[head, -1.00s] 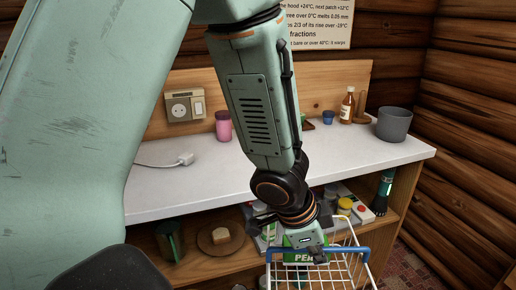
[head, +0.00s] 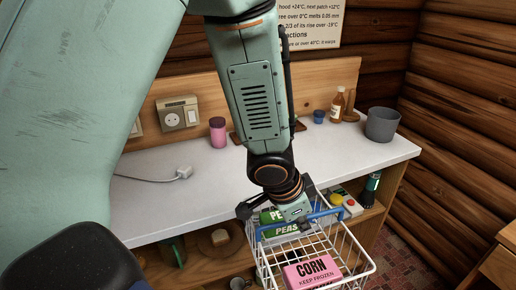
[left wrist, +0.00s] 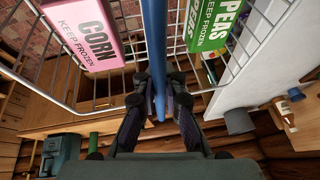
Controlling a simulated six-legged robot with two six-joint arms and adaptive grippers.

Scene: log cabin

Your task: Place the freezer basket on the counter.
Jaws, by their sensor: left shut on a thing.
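The white wire freezer basket (head: 363,268) hangs in front of the counter, its far end overlapping the counter's front edge in the head view. It holds a pink CORN box (head: 312,272) and green PEAS boxes (head: 283,229). My left gripper (head: 305,217) is shut on the basket's blue handle bar (head: 328,214). In the left wrist view, the fingers (left wrist: 161,105) close around the blue bar (left wrist: 155,50), with the CORN box (left wrist: 85,35) and PEAS box (left wrist: 213,22) on either side. The white counter (head: 235,185) has a wide bare top. My right gripper is not in view.
On the counter are a pink cup (head: 218,132), a white plug with cable (head: 184,172), a blue cup (head: 319,116), a bottle (head: 338,104) and a grey pot (head: 382,124). The shelf below holds a torch (head: 371,189) and bread (head: 220,238). The counter's front middle is clear.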

